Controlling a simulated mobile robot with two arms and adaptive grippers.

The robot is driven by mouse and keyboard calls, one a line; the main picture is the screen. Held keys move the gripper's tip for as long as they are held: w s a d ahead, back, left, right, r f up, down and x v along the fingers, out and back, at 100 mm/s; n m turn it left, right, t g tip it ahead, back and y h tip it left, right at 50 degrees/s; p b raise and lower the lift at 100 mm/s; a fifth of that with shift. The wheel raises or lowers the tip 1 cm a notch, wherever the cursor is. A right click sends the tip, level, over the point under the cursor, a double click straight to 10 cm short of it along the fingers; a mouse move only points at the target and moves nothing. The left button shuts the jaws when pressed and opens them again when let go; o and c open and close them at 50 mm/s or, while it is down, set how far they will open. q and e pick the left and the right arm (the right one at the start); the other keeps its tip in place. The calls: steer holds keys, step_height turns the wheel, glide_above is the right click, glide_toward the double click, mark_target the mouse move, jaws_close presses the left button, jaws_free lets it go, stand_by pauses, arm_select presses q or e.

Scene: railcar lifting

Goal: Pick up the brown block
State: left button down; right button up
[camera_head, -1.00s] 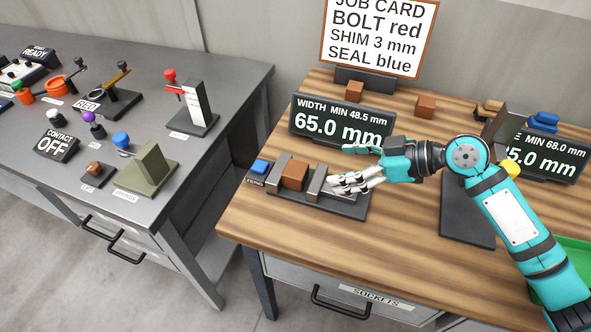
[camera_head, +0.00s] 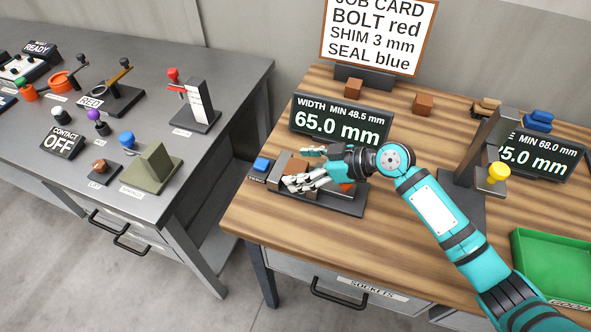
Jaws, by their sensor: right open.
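The brown block (camera_head: 297,166) sits in the width gauge (camera_head: 345,207) on the wooden bench, beside the gauge's left grey jaw. My fingers partly cover it. My right gripper (camera_head: 296,168) is open, with one finger at the block's far side and the white fingers at its near side. I cannot tell whether they touch it. A small orange-brown patch shows under my wrist; I cannot tell what it is. My left gripper is not in view.
The 65.0 mm display (camera_head: 341,121) stands just behind the gauge. Two other brown blocks (camera_head: 354,88) (camera_head: 423,104) lie farther back.

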steer(key=shift+r, duration=0.1)
steer(key=c, duration=1.5)
